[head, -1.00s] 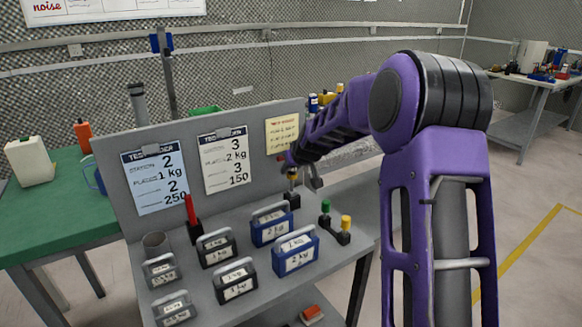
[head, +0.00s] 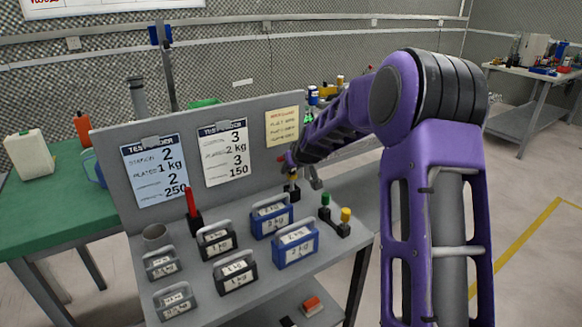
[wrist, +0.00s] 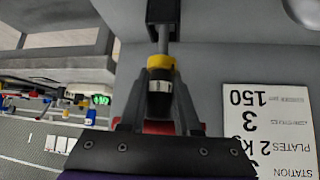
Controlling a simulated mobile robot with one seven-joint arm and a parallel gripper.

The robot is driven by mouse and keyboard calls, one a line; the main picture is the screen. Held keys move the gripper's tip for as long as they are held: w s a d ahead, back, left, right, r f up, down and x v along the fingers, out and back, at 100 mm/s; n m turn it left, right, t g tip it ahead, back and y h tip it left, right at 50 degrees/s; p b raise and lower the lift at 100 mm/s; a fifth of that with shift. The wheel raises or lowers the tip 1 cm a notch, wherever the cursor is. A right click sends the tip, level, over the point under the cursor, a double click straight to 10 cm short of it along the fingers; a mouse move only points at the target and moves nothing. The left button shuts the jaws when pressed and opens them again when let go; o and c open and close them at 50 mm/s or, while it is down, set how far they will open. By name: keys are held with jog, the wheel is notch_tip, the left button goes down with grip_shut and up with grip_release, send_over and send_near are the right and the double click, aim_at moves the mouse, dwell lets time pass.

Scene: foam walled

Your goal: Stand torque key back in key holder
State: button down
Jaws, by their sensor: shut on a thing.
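The torque key (head: 293,178) has a black handle with a yellow band and a thin grey shaft. In the head view it is upright above a small black key holder (head: 294,194) at the back of the grey bench. My gripper (wrist: 158,98) is shut on the key's handle (wrist: 160,82), one finger on each side. In the wrist view the shaft (wrist: 163,42) runs to the black holder block (wrist: 163,10). I cannot tell how deep the shaft sits in it. My arm partly hides the key in the head view.
A red-handled key (head: 191,205) stands in a black block at left. A green-topped key (head: 325,205) and a yellow-topped key (head: 345,218) stand in a block just right. Blue weights (head: 296,246) and black weights (head: 237,272) fill the front. A board with cards (head: 222,150) rises behind.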

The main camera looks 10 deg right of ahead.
jog(key=shift+f, duration=0.85)
jog(key=c, duration=0.5)
grip_release()
jog(key=shift+c, duration=0.2)
jog(key=shift+f, duration=0.1)
jog(key=shift+s, duration=0.1)
jog(key=p+v, duration=0.1)
jog(key=v, duration=1.6)
jog(key=shift+r, duration=0.25)
